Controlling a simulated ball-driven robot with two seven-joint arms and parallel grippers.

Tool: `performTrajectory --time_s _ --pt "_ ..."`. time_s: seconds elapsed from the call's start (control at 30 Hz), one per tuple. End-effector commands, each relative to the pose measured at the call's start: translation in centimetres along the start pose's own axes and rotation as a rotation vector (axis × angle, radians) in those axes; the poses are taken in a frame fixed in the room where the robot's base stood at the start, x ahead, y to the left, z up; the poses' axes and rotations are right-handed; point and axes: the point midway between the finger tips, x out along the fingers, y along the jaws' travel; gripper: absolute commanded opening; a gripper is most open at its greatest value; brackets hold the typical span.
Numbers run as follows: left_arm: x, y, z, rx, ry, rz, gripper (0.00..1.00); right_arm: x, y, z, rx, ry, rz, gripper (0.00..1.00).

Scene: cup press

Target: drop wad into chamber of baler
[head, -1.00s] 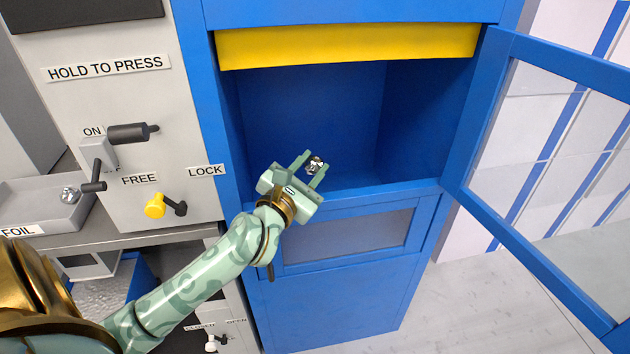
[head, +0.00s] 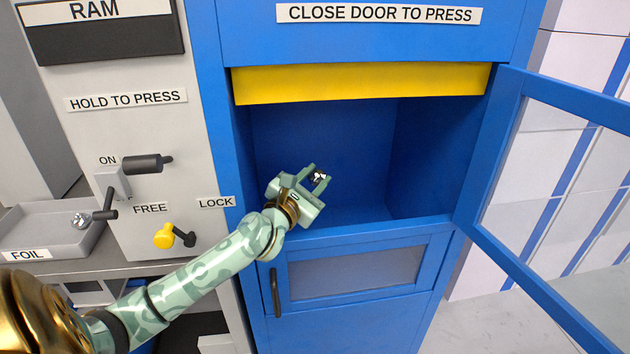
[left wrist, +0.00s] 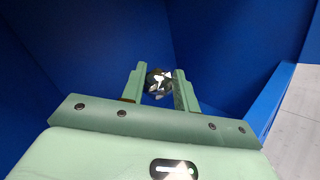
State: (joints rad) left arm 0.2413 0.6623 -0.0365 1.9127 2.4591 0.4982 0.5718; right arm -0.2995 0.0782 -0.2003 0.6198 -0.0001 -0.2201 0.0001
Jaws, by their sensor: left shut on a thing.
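A small crumpled silver wad (head: 318,178) is held between the fingertips of my left gripper (head: 316,181), which is shut on it. In the left wrist view the wad (left wrist: 158,83) sits between the two green fingers, with blue walls around. The baler's chamber (head: 345,150) is an open blue box under a yellow bar. In the head view the gripper overlaps the chamber opening, left of its middle and above the front sill. My right gripper does not show.
The framed door (head: 490,160) of the baler stands open to the right. A grey tray (head: 40,228) labelled FOIL, holding another silver wad (head: 80,221), is at the left. The grey panel beside the chamber carries levers and a yellow knob (head: 165,236). The chamber floor looks clear.

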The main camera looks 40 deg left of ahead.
Motion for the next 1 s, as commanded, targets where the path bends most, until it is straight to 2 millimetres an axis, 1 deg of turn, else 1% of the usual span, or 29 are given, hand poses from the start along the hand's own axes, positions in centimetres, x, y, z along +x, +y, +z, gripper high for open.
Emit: performTrajectory --time_s 0.03,0.07,0.1,0.13,0.4,0.47,0.53,0.57,0.67,0.93,1.0 --pt "0.0 0.0 0.0 0.000 0.000 0.000 0.09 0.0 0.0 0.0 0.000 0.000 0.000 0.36" --pt "0.0 0.0 0.0 0.000 0.000 0.000 0.36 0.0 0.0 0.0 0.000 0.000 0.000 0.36" --pt "0.0 0.0 0.0 0.000 0.000 0.000 0.47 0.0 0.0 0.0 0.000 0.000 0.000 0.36" --pt "0.0 0.0 0.0 0.000 0.000 0.000 0.55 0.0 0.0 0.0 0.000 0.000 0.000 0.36" --pt "0.0 0.0 0.1 0.000 0.000 0.000 0.56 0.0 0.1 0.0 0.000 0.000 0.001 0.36" --pt "0.0 0.1 0.3 0.000 -0.001 0.000 0.56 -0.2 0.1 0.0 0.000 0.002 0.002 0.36" --pt "0.1 0.5 1.1 0.000 -0.003 0.001 0.56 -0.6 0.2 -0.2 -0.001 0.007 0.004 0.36" --pt "0.1 0.8 1.6 0.000 -0.004 0.001 0.56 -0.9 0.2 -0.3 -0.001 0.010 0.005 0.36" --pt "0.3 2.0 3.8 0.001 -0.008 0.004 0.56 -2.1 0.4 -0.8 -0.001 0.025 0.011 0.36" --pt "-4.0 3.0 10.7 0.000 -0.009 0.001 0.56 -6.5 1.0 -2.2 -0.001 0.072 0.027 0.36" --pt "-5.7 2.4 11.5 -0.002 -0.004 -0.001 0.56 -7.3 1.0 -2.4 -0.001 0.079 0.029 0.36"
